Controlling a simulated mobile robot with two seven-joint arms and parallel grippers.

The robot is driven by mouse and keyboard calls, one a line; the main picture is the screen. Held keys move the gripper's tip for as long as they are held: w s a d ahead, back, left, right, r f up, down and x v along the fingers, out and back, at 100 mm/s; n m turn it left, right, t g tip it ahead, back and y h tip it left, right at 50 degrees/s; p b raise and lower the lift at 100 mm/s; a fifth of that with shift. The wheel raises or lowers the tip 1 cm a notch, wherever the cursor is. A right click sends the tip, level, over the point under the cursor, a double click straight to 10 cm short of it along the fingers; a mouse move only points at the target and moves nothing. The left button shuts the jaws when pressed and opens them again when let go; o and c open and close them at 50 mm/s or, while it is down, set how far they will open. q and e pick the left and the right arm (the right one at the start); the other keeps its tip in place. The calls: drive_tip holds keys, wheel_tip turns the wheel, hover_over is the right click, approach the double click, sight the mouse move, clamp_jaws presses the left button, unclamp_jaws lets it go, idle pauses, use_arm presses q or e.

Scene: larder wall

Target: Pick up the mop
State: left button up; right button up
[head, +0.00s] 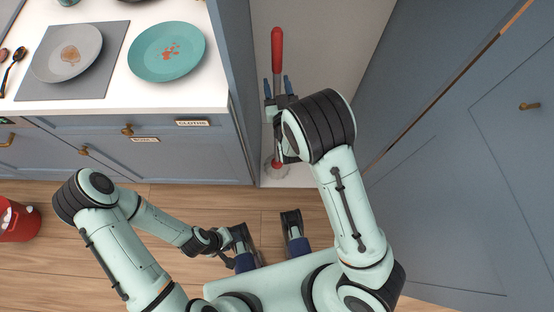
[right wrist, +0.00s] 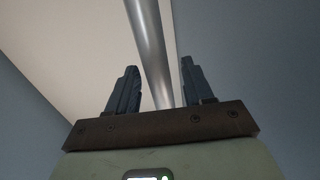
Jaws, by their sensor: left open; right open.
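The mop stands upright in the narrow pale recess between the counter and the blue door. Its red grip (head: 277,48) shows at the top, with a silver pole below that also shows in the right wrist view (right wrist: 150,48). Its lower end, red above a pale base, shows near the floor, partly hidden by my right arm. My right gripper (head: 277,87) is open at the pole below the red grip. In the right wrist view the pole passes between the spread fingers (right wrist: 158,88), nearer the right one. My left gripper (head: 231,249) is open and empty, low over the floor.
A white counter (head: 120,103) on blue drawers stands left of the recess, bearing a grey plate (head: 67,53) and a teal plate (head: 167,51). A blue door (head: 470,140) bounds the right. A red bucket (head: 18,222) stands at far left. Wooden floor is clear between.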

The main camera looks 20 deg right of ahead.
drive_tip(key=c, duration=0.8)
drive_tip(key=shift+r, duration=0.1)
clamp_jaws()
